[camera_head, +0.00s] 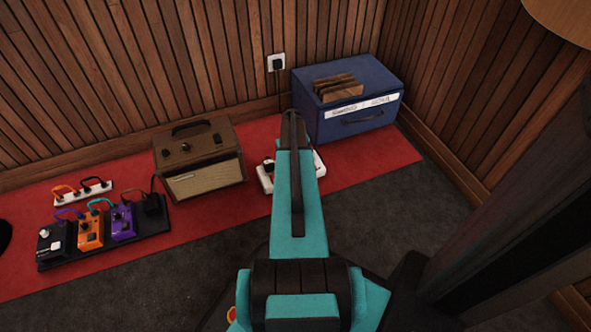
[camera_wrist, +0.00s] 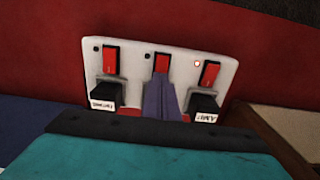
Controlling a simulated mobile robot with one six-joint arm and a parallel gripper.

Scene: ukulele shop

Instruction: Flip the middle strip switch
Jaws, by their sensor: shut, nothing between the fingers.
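The white power strip (camera_wrist: 130,55) shows in the wrist view with three red rocker switches. The middle switch (camera_wrist: 162,62) has a small dark dot beside it. The left switch (camera_wrist: 110,58) also has a dark dot; the dot by the right switch (camera_wrist: 210,73) is pale and looks lit. My gripper (camera_wrist: 160,88) is shut and empty, its greyish purple fingers pointing at the lower end of the middle switch. I cannot tell whether they touch it. In the head view my arm covers the middle of the strip (camera_head: 265,180) and hides the gripper.
Black labelled plugs (camera_wrist: 104,93) and (camera_wrist: 205,105) sit below the outer switches. In the head view a brown amplifier (camera_head: 200,160) stands left of the strip and a blue box (camera_head: 350,100) behind right. A pedal board (camera_head: 105,235) lies left on the red mat (camera_head: 375,165).

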